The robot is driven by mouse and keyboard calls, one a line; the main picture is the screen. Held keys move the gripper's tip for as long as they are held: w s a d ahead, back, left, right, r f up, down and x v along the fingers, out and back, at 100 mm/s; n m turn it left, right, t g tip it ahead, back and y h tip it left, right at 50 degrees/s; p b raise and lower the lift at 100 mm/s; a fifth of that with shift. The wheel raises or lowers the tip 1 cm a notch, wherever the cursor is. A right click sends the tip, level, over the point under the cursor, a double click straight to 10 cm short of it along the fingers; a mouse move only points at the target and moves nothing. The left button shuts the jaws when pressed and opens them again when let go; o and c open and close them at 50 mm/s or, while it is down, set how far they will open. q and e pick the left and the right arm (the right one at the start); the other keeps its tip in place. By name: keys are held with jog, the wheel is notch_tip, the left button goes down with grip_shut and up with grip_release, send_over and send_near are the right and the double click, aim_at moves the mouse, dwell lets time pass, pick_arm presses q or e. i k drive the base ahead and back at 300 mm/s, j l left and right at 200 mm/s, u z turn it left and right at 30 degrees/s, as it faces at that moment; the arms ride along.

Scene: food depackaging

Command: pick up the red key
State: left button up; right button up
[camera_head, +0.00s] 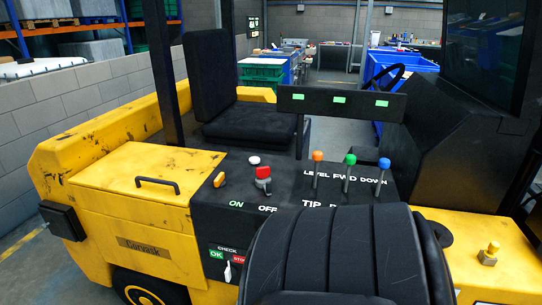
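The red key (262,171) stands on the black control panel (226,217) of a yellow forklift-like vehicle. It sits above the printed words ON and OFF, with a grey-white part just below its red top. Nothing touches it from outside the panel. Neither of my grippers is in view.
A white button (254,160) and a yellow knob (219,180) flank the key. Levers with orange (317,156), green (350,159) and blue (384,163) knobs rise at right.

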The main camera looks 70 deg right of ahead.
aim_at(262, 172)
jog(key=z, duration=1.5)
